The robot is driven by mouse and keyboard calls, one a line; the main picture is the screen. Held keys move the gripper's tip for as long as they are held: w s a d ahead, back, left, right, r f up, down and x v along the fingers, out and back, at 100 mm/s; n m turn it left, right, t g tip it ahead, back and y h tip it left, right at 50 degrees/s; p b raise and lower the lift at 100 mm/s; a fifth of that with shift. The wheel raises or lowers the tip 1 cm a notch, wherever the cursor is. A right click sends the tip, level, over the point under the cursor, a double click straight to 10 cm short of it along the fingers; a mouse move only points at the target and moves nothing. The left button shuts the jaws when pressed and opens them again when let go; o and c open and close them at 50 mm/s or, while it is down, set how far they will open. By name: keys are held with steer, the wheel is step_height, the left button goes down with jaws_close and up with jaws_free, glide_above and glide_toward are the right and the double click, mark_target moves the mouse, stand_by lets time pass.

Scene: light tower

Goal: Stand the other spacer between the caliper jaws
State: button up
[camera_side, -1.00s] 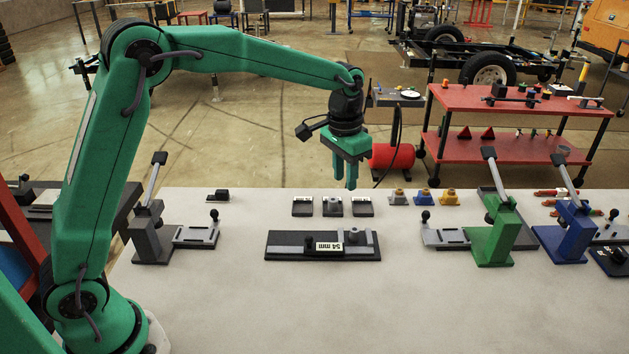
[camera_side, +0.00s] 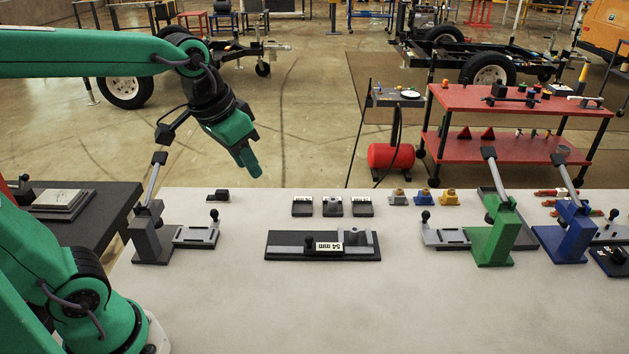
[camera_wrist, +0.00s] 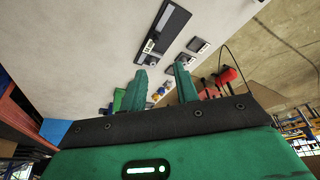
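The caliper (camera_side: 285,252) lies on the table in the middle of the side view, with a grey bar, a black knob and a "54 mm" label. A grey upright piece stands near its right end; I cannot tell whether it is a jaw or a spacer. Behind it are three small dark labelled blocks; the middle block (camera_side: 333,210) bears a small grey round piece, perhaps a spacer. My gripper (camera_side: 248,165) is high, behind and left of the caliper, tilted. In the wrist view its fingers (camera_wrist: 162,80) are apart with nothing between them, and the caliper (camera_wrist: 178,20) shows beyond.
A grey lever stand (camera_side: 150,240) is at the left, and green (camera_side: 495,245) and blue (camera_side: 565,240) ones are at the right. Several small coloured pieces (camera_side: 424,197) sit at the back. The table front is clear.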

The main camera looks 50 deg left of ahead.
steer(key=s+a+f+t, duration=0.1)
steer(key=s+f, duration=0.1)
steer(key=s, duration=0.6)
steer(key=shift+s+a+f+n, duration=0.15)
steer(key=shift+s+f+n, duration=0.15)
steer(key=shift+n, duration=0.1)
